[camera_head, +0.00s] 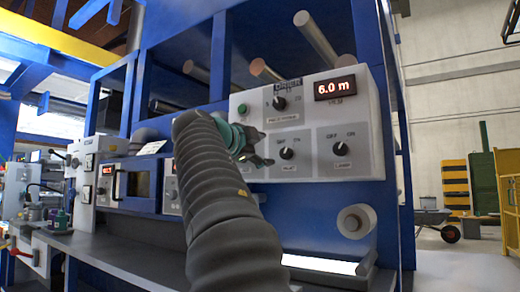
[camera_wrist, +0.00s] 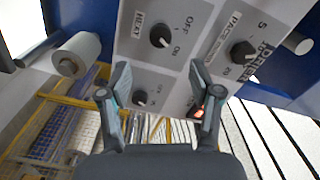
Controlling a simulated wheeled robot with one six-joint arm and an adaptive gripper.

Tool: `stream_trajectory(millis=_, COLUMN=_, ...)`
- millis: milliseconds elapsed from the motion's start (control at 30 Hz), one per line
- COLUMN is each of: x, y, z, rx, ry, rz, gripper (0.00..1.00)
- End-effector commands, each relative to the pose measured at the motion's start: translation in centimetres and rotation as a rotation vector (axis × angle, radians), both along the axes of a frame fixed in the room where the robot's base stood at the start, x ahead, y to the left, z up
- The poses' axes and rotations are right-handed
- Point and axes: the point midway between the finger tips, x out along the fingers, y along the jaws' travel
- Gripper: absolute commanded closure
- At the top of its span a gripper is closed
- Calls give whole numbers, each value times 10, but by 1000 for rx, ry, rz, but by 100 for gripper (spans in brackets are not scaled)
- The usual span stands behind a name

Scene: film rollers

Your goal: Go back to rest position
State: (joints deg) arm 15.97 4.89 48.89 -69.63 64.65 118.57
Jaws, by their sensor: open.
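My gripper (camera_head: 262,150) is in front of the left part of a light grey control panel (camera_head: 310,172) in the head view. My grey sleeved arm reaches up to it from below. In the wrist view my gripper (camera_wrist: 160,72) has its two fingers wide apart with nothing between them. The panel (camera_wrist: 185,65) shows tilted beyond the fingers. A black heat knob (camera_wrist: 160,36) is above the gap, and a pace knob (camera_wrist: 242,50) is to the right. Another knob (camera_wrist: 140,98) shows between the fingers. I cannot tell whether any finger touches the panel.
The panel's display (camera_head: 335,88) reads 6.0 m. A laser knob (camera_head: 341,149) and a green button (camera_head: 242,110) are on it. A blue frame (camera_head: 222,55) surrounds it, with rollers (camera_head: 318,38) above and a roller end (camera_head: 356,221) below. A dark worktop (camera_head: 110,250) lies at lower left.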

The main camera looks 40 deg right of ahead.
Motion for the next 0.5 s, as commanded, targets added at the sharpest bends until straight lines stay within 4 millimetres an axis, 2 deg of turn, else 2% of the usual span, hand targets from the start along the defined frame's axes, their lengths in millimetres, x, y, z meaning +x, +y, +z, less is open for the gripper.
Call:
stream_trajectory(millis=133, x=-2, y=6, z=0, rx=0, ry=-1, rz=-1, gripper=36)
stream_trajectory(millis=500, x=-3, y=7, z=0, rx=0, ry=-1, rz=-1, gripper=36)
